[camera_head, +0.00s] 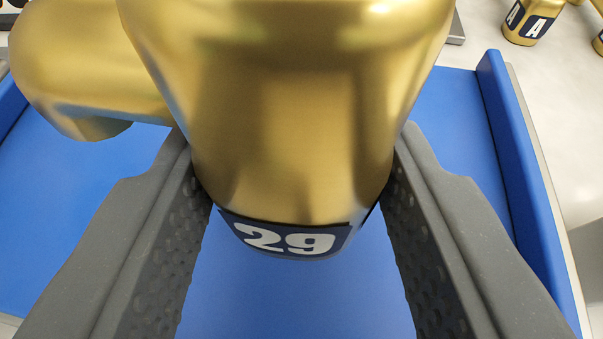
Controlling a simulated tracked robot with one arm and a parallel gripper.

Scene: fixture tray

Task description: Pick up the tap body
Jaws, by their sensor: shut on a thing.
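The tap body (285,110) is a large shiny brass piece with a dark label reading "29" near its lower end. A rounded brass spout-like part (90,65) juts out from it to the left. My gripper (297,200) has its two dark grey dimpled fingers against the left and right sides of the body, shut on it. The top of the tap body runs out of the picture. I cannot tell whether its lower end touches the tray below.
A blue tray (455,140) lies beneath, with a raised wall (520,150) on the right. Beyond it, on the pale surface at top right, stands another brass piece (530,22) labelled "A". More brass shows at the right edge. The blue floor is bare in front.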

